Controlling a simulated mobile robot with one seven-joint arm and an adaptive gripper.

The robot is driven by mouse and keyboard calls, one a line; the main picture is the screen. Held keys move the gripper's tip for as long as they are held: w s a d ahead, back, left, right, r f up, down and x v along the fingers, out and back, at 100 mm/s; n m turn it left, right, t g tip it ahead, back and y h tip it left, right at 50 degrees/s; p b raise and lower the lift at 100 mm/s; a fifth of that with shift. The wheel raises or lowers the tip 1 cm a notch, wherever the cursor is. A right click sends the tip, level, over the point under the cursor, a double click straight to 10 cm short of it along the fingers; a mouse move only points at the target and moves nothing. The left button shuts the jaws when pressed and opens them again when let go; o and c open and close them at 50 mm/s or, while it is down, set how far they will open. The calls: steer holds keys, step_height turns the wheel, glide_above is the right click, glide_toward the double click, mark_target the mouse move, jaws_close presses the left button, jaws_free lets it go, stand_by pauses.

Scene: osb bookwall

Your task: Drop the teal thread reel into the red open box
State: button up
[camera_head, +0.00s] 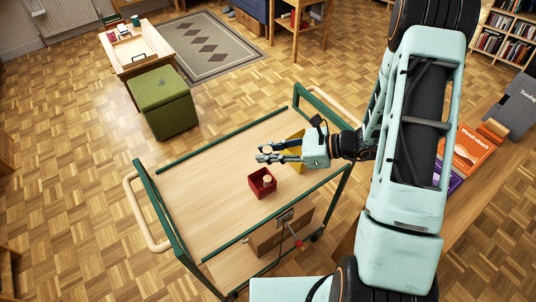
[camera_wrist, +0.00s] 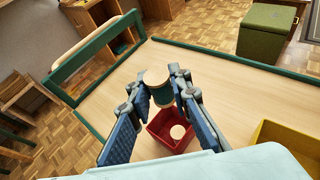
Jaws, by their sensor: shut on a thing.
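The teal thread reel (camera_wrist: 162,96), with pale ends, is held between the fingertips of my gripper (camera_wrist: 160,87). In the head view my gripper (camera_head: 266,154) is over the trolley top, and the reel is too small there to make out clearly. The red open box (camera_head: 262,190) stands on the trolley just below the gripper in the picture. In the wrist view the red box (camera_wrist: 158,138) shows behind and below the reel, which is apart from it. A round pale thing (camera_wrist: 177,131) lies inside the box.
The trolley (camera_head: 205,190) has a wooden top and green rails. A yellow box (camera_head: 298,160) is partly hidden behind my gripper; it also shows in the wrist view (camera_wrist: 285,140). The trolley's left part is clear. A green stool (camera_head: 163,100) stands beyond.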

steer(key=shift+f+b, duration=1.9)
steer(key=shift+f, duration=1.1)
steer(key=o, duration=1)
steer(key=shift+c, duration=0.2)
steer(key=shift+r, duration=0.1)
steer(key=v, duration=1.2)
